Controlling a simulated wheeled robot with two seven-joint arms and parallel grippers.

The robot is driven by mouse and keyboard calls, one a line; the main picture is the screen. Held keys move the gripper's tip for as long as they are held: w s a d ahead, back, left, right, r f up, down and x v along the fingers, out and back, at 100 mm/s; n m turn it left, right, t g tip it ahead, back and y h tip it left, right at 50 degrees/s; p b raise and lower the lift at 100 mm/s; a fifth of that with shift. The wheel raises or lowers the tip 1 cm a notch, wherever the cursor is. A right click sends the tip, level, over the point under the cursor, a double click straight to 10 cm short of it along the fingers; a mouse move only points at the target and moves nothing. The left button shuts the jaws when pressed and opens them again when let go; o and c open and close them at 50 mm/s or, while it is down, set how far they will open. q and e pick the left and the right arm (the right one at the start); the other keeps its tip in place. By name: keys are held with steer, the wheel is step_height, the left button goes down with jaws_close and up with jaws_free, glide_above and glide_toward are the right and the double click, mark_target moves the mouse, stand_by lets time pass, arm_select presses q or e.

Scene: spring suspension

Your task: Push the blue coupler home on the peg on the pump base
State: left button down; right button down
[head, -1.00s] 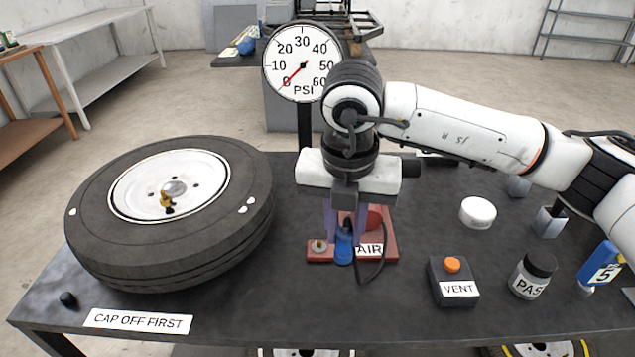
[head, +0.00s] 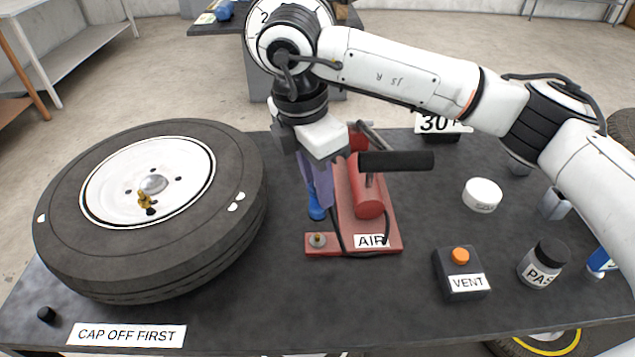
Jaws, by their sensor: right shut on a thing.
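The red pump base (head: 393,222) lies on the dark table with an AIR label on its front. The peg (head: 317,239), a small metal stub, stands on the base's front left corner and is bare. My right gripper (head: 319,196) points down, shut on the blue coupler (head: 316,210). The coupler is just behind the peg in the picture, beside the base's left edge and apart from the peg. My fingers hide its upper part. Its height over the table is hard to tell. A dark hose (head: 340,237) curves over the base. My left gripper is not in view.
A tire (head: 240,225) lies flat to the left, its wheel showing a brass valve. The table's front middle is clear.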

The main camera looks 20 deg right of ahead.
mark_target(318, 208)
steer(key=shift+f+b, duration=2.1)
steer(key=shift+f, duration=0.45)
steer(key=shift+f, duration=0.3)
steer(key=shift+f+b, duration=0.95)
steer(key=shift+b, duration=0.05)
steer(key=c, duration=1.4)
jaws_free()
steer(key=shift+c, duration=0.2)
